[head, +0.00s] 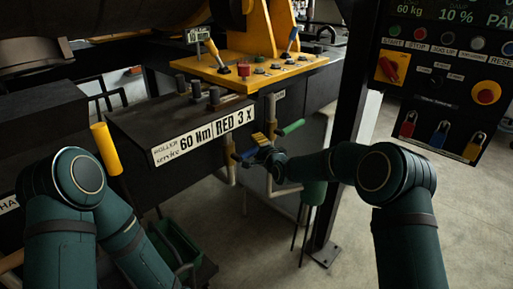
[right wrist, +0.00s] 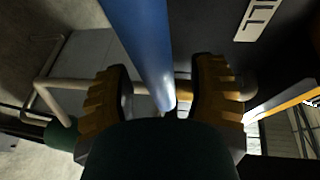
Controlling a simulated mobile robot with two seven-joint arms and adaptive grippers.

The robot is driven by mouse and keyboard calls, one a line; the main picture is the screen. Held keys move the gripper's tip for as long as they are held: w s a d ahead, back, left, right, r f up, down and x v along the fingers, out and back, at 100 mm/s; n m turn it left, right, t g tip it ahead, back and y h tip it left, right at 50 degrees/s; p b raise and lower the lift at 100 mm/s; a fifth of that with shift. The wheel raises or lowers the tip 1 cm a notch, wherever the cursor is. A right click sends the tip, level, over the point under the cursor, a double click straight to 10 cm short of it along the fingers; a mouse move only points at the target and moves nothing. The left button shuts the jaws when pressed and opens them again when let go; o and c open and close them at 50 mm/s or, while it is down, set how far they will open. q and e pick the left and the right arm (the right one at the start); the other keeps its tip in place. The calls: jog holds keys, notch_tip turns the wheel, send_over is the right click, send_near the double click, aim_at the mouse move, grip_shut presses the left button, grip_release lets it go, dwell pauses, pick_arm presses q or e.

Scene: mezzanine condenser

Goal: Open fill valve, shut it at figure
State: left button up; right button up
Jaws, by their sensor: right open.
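A blue valve lever (head: 243,156) sticks out to the left from the pipework under the black console. A green valve lever (head: 292,128) sits just above and to the right of it. No readable label marks either as the fill valve. My right gripper (head: 262,143) is at the blue lever. In the right wrist view, my right gripper (right wrist: 163,100) has its yellow fingers apart. The blue lever (right wrist: 142,45) runs between them, with gaps visible beside it. The display (head: 415,10) at the top right reads 60 kg and 10 %. My left gripper is out of view.
A control panel (head: 440,85) with buttons, a red emergency stop (head: 486,92) and coloured padlocks hangs at the right. A dark post (head: 345,150) stands behind my right forearm. A black console (head: 180,120) with a label is left of the levers. Floor is clear at right.

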jog(key=shift+x, duration=0.8)
jog(key=shift+c, duration=0.5)
grip_shut()
jog(key=shift+w+f, duration=0.1)
jog(key=shift+w, duration=0.05)
